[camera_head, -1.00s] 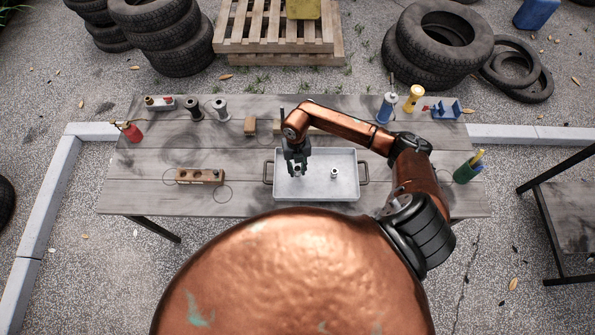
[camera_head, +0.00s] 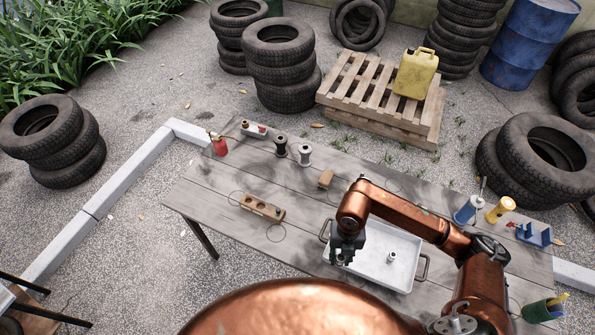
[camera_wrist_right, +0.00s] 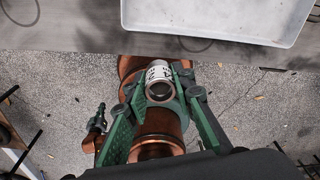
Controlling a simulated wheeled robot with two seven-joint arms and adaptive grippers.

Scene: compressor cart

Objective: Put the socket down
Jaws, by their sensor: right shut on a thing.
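My right gripper (camera_head: 345,258) hangs over the near left corner of the grey metal tray (camera_head: 412,237) in the head view. In the right wrist view its green fingers (camera_wrist_right: 160,95) are shut on a silver socket (camera_wrist_right: 159,76) with dark markings, its round open end facing the camera. The gripper mostly hides this socket in the head view. Another small silver socket (camera_head: 392,257) stands in the tray, right of the gripper. A wooden block with holes (camera_head: 262,207) lies on the table left of the tray. My left gripper is not in view.
The tray has handles at its ends. Bare table (camera_head: 215,185) surrounds the wooden block.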

